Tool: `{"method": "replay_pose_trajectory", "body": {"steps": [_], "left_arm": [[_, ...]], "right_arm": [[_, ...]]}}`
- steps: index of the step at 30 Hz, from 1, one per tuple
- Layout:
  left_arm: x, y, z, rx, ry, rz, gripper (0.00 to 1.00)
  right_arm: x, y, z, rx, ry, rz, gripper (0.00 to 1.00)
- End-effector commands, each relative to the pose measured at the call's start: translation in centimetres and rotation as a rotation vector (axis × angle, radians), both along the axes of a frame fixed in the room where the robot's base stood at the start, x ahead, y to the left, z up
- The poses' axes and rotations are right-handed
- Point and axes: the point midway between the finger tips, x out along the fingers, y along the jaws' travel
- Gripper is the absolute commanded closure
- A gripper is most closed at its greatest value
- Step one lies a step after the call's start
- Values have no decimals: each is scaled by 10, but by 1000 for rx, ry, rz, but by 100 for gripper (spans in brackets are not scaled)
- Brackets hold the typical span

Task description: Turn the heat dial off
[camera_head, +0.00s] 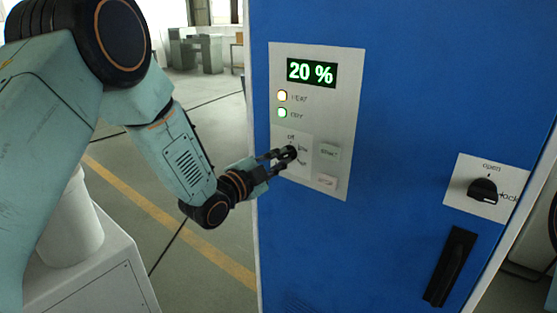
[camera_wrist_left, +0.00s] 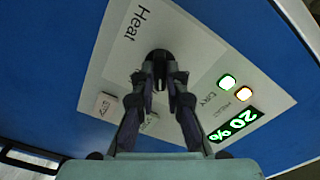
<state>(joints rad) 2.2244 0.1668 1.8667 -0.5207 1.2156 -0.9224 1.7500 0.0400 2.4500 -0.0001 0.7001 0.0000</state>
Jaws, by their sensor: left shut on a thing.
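The heat dial (camera_wrist_left: 159,57) is a black round knob on a light grey control panel (camera_head: 345,75) on the blue cabinet front. In the head view the dial (camera_head: 289,153) is partly hidden by my left gripper (camera_head: 283,157). In the left wrist view my left gripper (camera_wrist_left: 160,83) has its two fingers on either side of the dial, shut on it. The dial's pointer is hidden, so its setting cannot be read. The display (camera_head: 311,72) reads 20 %. An amber heat lamp (camera_head: 282,96) and a green dry lamp (camera_head: 282,113) are lit. My right gripper is not in view.
A lock knob (camera_head: 483,190) on a white plate and a black handle (camera_head: 450,266) are at the cabinet's right. Start (camera_head: 329,151) and another button (camera_head: 327,181) sit beside the dial. Open floor with a yellow line lies left.

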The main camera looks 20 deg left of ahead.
Motion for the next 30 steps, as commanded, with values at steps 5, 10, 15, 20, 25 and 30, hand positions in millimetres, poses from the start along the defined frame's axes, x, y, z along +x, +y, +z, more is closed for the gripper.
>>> {"method": "replay_pose_trajectory", "body": {"steps": [5,10,15,20,25,30], "left_arm": [[0,0,0,-94,35,0,100],[0,0,0,-230,85,0,100],[0,0,0,-383,141,0,100],[0,0,0,-523,194,1,100],[0,0,0,-662,245,1,100],[0,0,0,-780,289,1,100]], "right_arm": [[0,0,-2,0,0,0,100],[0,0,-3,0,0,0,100],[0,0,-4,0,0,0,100],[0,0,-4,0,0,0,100],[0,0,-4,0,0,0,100],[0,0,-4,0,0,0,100]]}}
